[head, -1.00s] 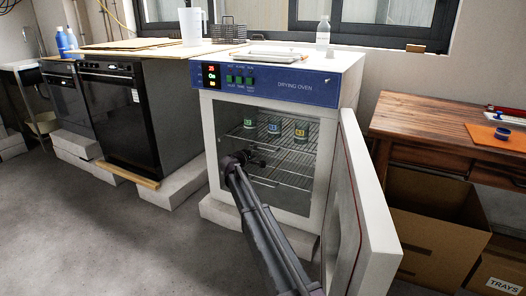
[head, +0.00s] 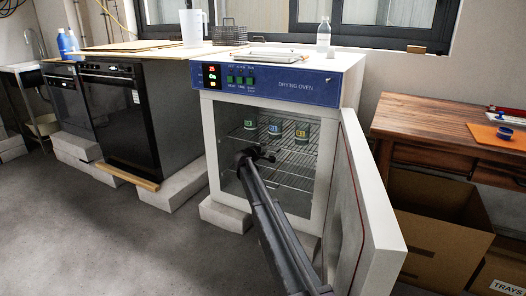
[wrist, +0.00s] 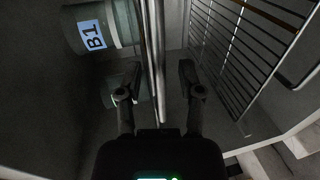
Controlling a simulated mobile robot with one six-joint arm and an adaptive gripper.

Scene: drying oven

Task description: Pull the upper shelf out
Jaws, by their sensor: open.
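The drying oven (head: 275,88) stands with its door (head: 368,215) swung open to the right. The upper shelf (head: 294,143) is a wire rack inside, bearing three labelled beakers (head: 275,130). In the wrist view the front bars of the upper shelf (wrist: 153,50) run upright through the picture, between my two fingertips. A beaker marked B1 (wrist: 93,36) stands left of them. My gripper (wrist: 157,85) is open, with one finger on each side of the bars; I cannot tell whether either touches. In the head view my gripper (head: 262,155) is at the oven opening, below the beakers.
A lower wire shelf (head: 290,175) lies beneath; it also shows at right in the wrist view (wrist: 240,60). The open door bounds the room right of my arm. A wooden table (head: 455,125) and cardboard boxes (head: 435,235) stand farther right. The floor (head: 130,235) in front is clear.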

